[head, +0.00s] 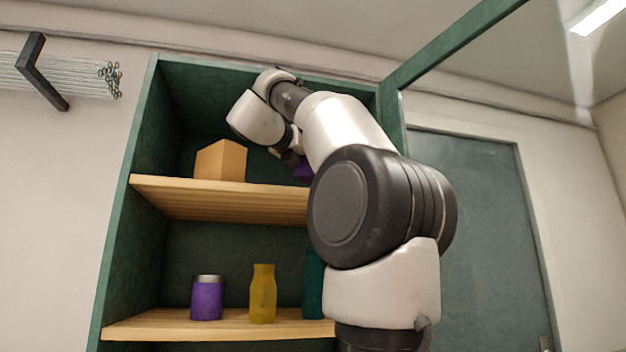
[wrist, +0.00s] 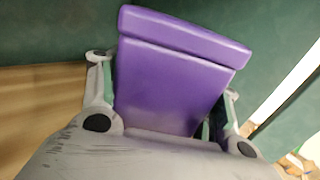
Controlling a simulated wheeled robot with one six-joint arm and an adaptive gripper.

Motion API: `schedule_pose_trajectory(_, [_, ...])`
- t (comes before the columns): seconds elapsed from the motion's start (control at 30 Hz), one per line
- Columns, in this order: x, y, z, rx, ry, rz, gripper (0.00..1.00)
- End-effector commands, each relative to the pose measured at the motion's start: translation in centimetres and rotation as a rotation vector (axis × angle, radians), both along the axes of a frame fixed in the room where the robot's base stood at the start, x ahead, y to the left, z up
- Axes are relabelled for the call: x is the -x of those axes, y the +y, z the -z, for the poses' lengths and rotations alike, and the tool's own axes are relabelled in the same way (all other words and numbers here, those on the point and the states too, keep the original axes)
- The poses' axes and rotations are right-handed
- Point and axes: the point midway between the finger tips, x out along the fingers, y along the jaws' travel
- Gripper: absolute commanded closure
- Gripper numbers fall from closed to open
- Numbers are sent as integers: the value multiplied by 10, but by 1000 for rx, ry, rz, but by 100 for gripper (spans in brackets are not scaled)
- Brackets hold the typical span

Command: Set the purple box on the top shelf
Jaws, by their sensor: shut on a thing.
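The purple box (wrist: 168,85) fills the middle of the wrist view, with a lid-like band along its far edge. My gripper (wrist: 165,105) is shut on it, one finger on each side. In the head view a small part of the purple box (head: 303,170) shows behind my arm, near the top shelf (head: 230,199). My gripper there is mostly hidden by the arm. The box is at about the height of the shelf board, toward its right part. I cannot tell whether it touches the board.
A tan wooden block (head: 221,161) stands on the left of the top shelf. Below, a purple jar (head: 206,299), a yellow bottle (head: 263,294) and a partly hidden teal bottle (head: 314,285) stand on the lower shelf (head: 220,326). The green cabinet's left wall (head: 128,210) bounds the shelves.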

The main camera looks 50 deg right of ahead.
Motion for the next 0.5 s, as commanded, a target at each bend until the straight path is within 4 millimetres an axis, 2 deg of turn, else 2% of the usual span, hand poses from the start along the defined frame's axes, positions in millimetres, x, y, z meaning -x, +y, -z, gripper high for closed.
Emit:
schedule_pose_trajectory(0.17, [1,0,16,1,0,0,75])
schedule_pose_trajectory(0.33, [1,0,41,0,1,0,75])
schedule_pose_trajectory(0.5, [0,0,47,1,-1,0,75])
